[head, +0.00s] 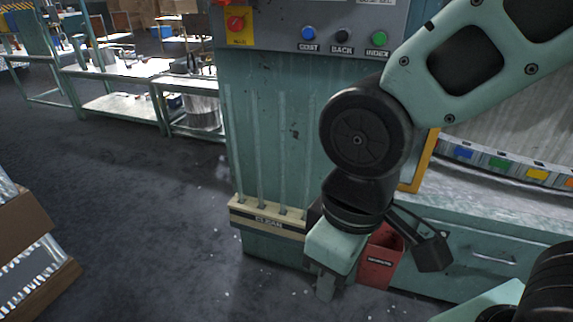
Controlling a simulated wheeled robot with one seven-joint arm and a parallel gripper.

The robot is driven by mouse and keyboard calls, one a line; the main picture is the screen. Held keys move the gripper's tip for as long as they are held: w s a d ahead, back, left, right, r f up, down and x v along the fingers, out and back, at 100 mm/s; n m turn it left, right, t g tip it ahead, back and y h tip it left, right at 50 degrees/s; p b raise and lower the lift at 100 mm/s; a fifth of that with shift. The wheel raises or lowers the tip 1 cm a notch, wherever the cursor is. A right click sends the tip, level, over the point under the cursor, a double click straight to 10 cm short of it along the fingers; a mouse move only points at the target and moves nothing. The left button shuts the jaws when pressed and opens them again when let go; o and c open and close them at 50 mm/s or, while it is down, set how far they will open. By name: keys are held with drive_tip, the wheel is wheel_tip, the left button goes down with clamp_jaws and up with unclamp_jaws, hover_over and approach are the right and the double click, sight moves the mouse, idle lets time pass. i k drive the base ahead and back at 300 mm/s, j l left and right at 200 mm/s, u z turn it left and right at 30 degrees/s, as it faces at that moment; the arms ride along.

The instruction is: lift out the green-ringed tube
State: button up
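My gripper (326,285) hangs low in the middle of the head view, pointing down in front of the green machine cabinet. Its fingers are small and seen partly end-on, so I cannot tell whether they are open or shut. Several thin upright tubes (281,150) stand in a cream rack (250,217) on the cabinet's front, left of my gripper and apart from it. I cannot make out a green ring on any of them. My arm hides part of the cabinet to the right of the rack.
A red bin (379,259) stands just right of my gripper. A curved rack with blue, green and orange labels (497,163) is at the right, above a drawer cabinet (490,255). A box of glass tubing (30,262) is at the left. Grey floor (150,220) between is clear.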

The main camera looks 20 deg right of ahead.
sight(253, 91)
drive_tip(key=i+j+u, duration=0.2)
drive_tip(key=i+j, duration=0.3)
drive_tip(key=j, duration=0.2)
drive_tip(key=i+j+u, duration=0.2)
drive_tip(key=i+j, duration=0.35)
drive_tip(key=j, duration=0.1)
